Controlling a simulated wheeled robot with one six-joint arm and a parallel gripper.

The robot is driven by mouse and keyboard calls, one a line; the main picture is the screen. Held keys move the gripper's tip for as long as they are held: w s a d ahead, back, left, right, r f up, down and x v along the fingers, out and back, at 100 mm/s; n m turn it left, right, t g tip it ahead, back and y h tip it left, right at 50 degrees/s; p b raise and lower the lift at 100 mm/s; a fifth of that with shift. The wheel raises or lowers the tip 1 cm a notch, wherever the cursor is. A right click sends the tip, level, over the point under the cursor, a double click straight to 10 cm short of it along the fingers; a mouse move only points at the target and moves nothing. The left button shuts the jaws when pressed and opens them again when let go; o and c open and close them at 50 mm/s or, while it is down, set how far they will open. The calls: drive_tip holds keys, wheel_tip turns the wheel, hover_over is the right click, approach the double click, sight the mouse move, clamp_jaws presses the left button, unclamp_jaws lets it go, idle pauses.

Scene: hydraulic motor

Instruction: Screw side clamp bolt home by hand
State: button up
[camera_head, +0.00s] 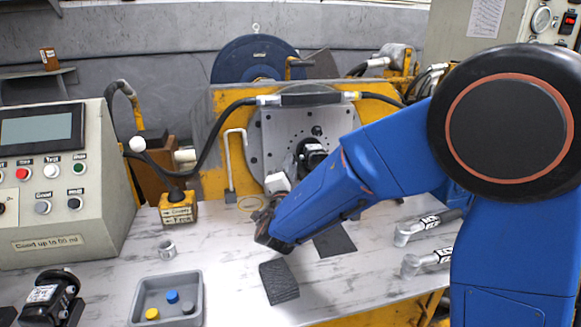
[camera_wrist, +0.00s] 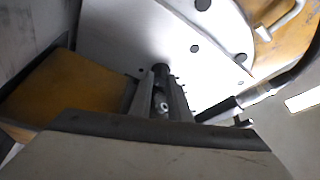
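The pale round faceplate (camera_head: 275,140) with several holes stands upright in the yellow frame, and it fills the upper part of the wrist view (camera_wrist: 165,30). A black motor-like part (camera_head: 311,156) is at its middle, partly behind my arm. My gripper (camera_wrist: 160,80) points at the plate. Its grey fingers are close together around a small dark bolt end (camera_wrist: 160,69), and they look shut on it at the plate's face. How deep the bolt sits is hidden by the fingers. In the head view my arm covers the fingertips.
A black hose (camera_head: 212,135) crosses the plate's front; it runs close on the right in the wrist view.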

drive_tip(key=shift+m, duration=0.3)
clamp_jaws()
drive_tip(key=m+g, duration=0.1)
drive_tip(key=m, duration=0.2)
drive_tip(key=m+g, duration=0.1)
drive_tip(key=m, duration=0.2)
drive_tip(key=m+g, duration=0.2)
drive_tip(key=m, duration=0.1)
drive_tip(key=shift+r+y, duration=0.3)
drive_tip(key=shift+r, duration=0.1)
drive_tip(key=shift+m, duration=0.3)
drive_tip(key=o, duration=0.9)
unclamp_jaws()
drive_tip(key=shift+c, duration=0.2)
drive_tip(key=shift+s, duration=0.1)
drive_tip(key=v, duration=1.7)
